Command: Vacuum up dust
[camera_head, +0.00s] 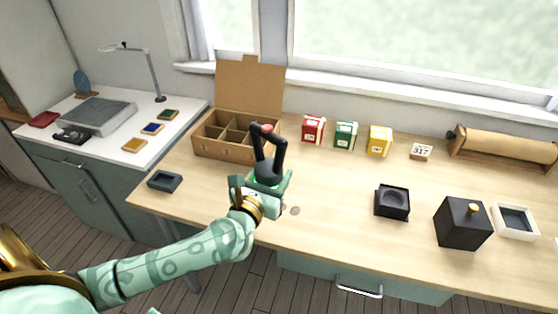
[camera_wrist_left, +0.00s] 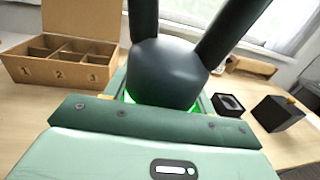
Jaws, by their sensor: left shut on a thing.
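My left gripper (camera_head: 264,188) is shut on a black handheld vacuum (camera_head: 268,168) with a loop handle and a red button on top. It holds the vacuum over the wooden table, near the front edge. In the left wrist view the vacuum's dark body (camera_wrist_left: 165,72) sits between the jaws, with a green glow beside it. Small grey-brown dust patches (camera_head: 295,210) lie on the table just right of the gripper. The vacuum's lower end is hidden by the gripper, so I cannot tell whether it touches the table. My right gripper is not in view.
An open cardboard box with compartments (camera_head: 224,152) stands behind the gripper. A small dark tray (camera_head: 164,181) lies left. Red (camera_head: 313,128), green (camera_head: 345,134) and yellow (camera_head: 380,139) boxes stand at the back. A black holder (camera_head: 392,201) and black box (camera_head: 462,222) stand right; table between is clear.

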